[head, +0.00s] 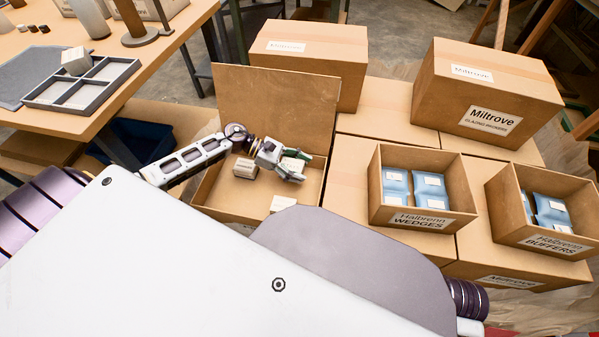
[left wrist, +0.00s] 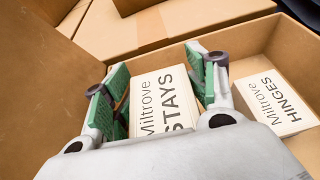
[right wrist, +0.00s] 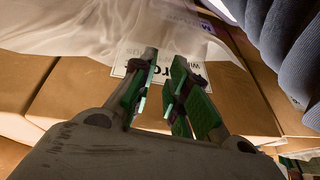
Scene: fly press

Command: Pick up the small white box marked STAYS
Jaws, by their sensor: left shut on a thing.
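The small white box marked STAYS (left wrist: 163,98) sits between the green-padded fingers of my left gripper (left wrist: 160,88), inside an open cardboard box. The left gripper is shut on it. In the head view my left gripper (head: 283,163) reaches into the open cardboard box (head: 222,205), and its fingers partly hide the STAYS box. A similar box marked HINGES (left wrist: 272,103) lies just to the right in the left wrist view. My right gripper (right wrist: 166,75) shows only in the right wrist view, empty, with a gap between its fingers, above cardboard boxes.
Another small white box (head: 245,168) lies in the same carton, whose raised flap (head: 275,105) stands behind. Cartons of WEDGES (head: 418,218) and BUFFERS (head: 550,243) stand to the right. A table at the left holds a divided grey tray (head: 45,97) with a small box (head: 76,60).

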